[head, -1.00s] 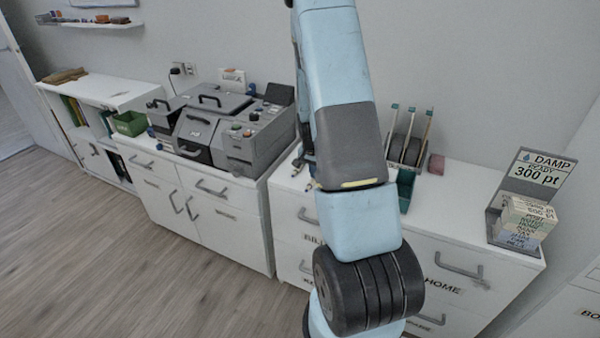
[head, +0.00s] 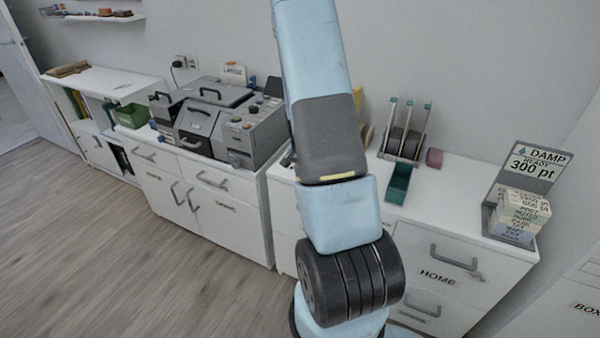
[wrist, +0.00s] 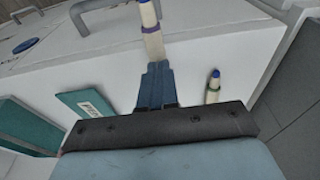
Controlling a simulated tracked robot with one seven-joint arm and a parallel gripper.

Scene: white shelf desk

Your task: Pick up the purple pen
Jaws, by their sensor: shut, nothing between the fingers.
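In the wrist view, a cream pen with a purple band (wrist: 152,30) lies just beyond my fingertips, its upper end cut off by the picture's top edge. My gripper (wrist: 155,68) is shut, its blue fingers together, with nothing held between them. The fingertips are close to the pen's lower end; I cannot tell whether they touch it. A second cream pen with a green band and blue tip (wrist: 213,86) is to the right of the fingers. In the head view, my arm hides the gripper and the purple-banded pen.
A teal tray (head: 398,184) and a rack with teal-tipped posts (head: 405,130) stand on the white desk right of my arm. A grey machine (head: 225,125) is at left. A card holder (head: 517,205) stands at the right end. Desk top between tray and card holder is clear.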

